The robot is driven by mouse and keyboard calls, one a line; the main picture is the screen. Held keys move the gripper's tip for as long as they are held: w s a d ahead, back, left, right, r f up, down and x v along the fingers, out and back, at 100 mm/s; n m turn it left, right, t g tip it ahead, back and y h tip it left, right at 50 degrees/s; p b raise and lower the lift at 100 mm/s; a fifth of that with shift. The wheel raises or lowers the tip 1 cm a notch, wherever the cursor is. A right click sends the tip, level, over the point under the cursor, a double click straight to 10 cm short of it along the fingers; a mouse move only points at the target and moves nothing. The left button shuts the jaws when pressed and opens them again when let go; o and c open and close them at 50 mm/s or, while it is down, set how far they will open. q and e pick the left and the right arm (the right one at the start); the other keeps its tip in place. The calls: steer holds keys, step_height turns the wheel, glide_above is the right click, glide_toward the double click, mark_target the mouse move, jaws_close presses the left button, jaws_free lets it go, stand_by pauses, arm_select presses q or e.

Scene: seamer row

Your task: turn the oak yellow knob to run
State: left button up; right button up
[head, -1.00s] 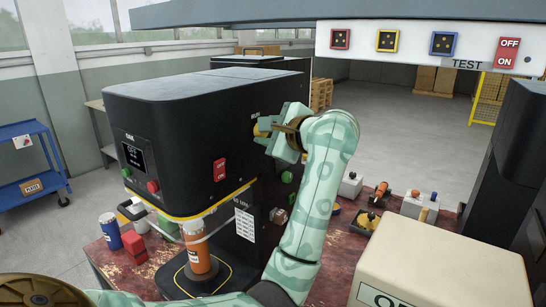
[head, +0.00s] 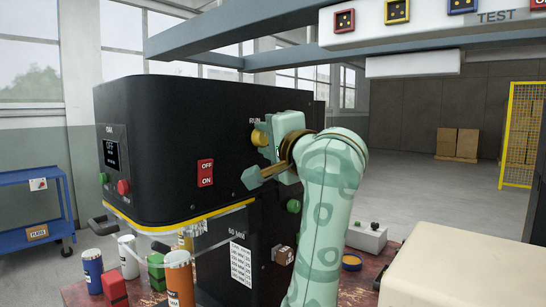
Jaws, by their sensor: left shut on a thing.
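The seamer marked OAK is the big black machine (head: 160,140) left of the middle in the head view. Its yellow knob (head: 259,136) sits on the side face under a RUN label, partly hidden by my gripper. My left gripper (head: 262,152) is at that face, shut on the yellow knob. Its pale green fingers and wrist cover much of the knob, so I cannot tell which way the knob points. The small screen (head: 111,151) on the front face reads OFF. My right gripper is not in view.
A red OFF/ON switch (head: 205,173) is on the machine's side, with a green button (head: 293,206) lower right. An orange can (head: 179,278) stands under the head, near a blue can (head: 93,272). A cream box (head: 455,265) fills the lower right. Grey beams cross overhead.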

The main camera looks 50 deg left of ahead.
arm_select(q)
steer(key=shift+w+f+n+b, duration=0.1)
steer(key=shift+f+n+b, duration=0.15)
steer(key=shift+n+b, duration=0.3)
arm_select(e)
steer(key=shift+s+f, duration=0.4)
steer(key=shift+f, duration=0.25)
arm_select(q)
steer(key=shift+y, duration=0.3)
steer(key=o, duration=0.9)
steer(key=shift+o, duration=0.3)
steer(key=shift+r, duration=0.15)
